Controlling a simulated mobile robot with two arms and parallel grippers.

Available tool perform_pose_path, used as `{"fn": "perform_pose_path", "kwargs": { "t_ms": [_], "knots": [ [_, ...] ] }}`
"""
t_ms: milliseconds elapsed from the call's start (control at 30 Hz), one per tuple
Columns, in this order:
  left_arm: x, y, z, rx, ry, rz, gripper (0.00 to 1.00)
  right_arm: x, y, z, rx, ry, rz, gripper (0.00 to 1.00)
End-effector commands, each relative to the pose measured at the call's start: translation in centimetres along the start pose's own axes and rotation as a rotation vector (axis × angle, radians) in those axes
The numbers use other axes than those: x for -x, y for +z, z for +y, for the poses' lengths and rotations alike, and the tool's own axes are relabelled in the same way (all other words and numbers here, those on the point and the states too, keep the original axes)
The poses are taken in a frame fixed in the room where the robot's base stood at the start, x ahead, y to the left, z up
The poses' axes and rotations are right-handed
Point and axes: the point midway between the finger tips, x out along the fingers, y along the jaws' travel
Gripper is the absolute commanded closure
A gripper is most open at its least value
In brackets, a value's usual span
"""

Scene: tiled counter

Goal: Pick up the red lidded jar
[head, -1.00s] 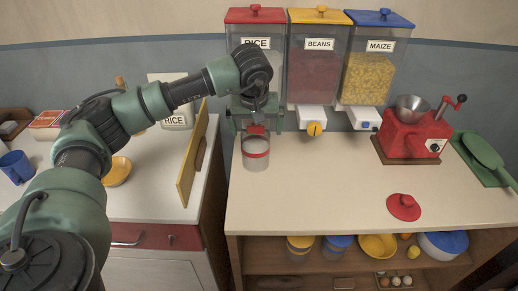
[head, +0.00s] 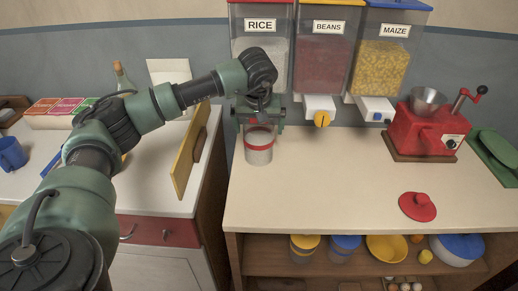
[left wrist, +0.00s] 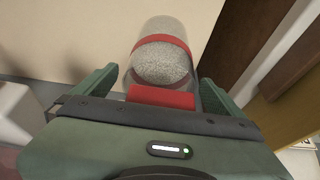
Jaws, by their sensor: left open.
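The jar (head: 259,155) is clear glass with a red band and pale grains inside. It stands upright on the counter below the rice dispenser (head: 260,45). A round red lid (head: 418,207) with a knob lies apart on the counter to the right. My left gripper (head: 261,122) is open at the jar's upper part, hiding its top in the head view. In the left wrist view, the jar (left wrist: 163,62) shows between the spread fingers of the left gripper (left wrist: 159,80), with gaps beside it. A red block (left wrist: 162,97) shows near the palm. My right gripper is out of view.
Beans (head: 323,55) and maize (head: 393,65) dispensers stand right of the rice. A red mill (head: 424,130) is farther right. A yellow board (head: 188,155) stands upright left of the jar. The middle of the counter is clear.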

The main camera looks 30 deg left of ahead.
Motion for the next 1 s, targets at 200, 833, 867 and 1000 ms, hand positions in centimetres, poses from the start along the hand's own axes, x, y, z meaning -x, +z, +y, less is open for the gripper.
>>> {"fn": "perform_pose_path", "kwargs": {
  "t_ms": [200,833,867,1000],
  "knots": [
    [0.1,0.0,0.0,0.000,-0.001,-0.001,0.31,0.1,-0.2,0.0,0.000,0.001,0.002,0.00],
    [0.9,-0.4,0.0,0.001,0.002,0.003,0.94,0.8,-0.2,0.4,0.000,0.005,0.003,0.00],
    [1.1,-0.5,0.0,0.001,0.002,0.003,0.94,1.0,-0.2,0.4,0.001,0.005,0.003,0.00],
    [2.5,-1.1,0.1,0.002,0.003,0.004,0.94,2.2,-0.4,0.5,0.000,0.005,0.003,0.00]
  ]
}}
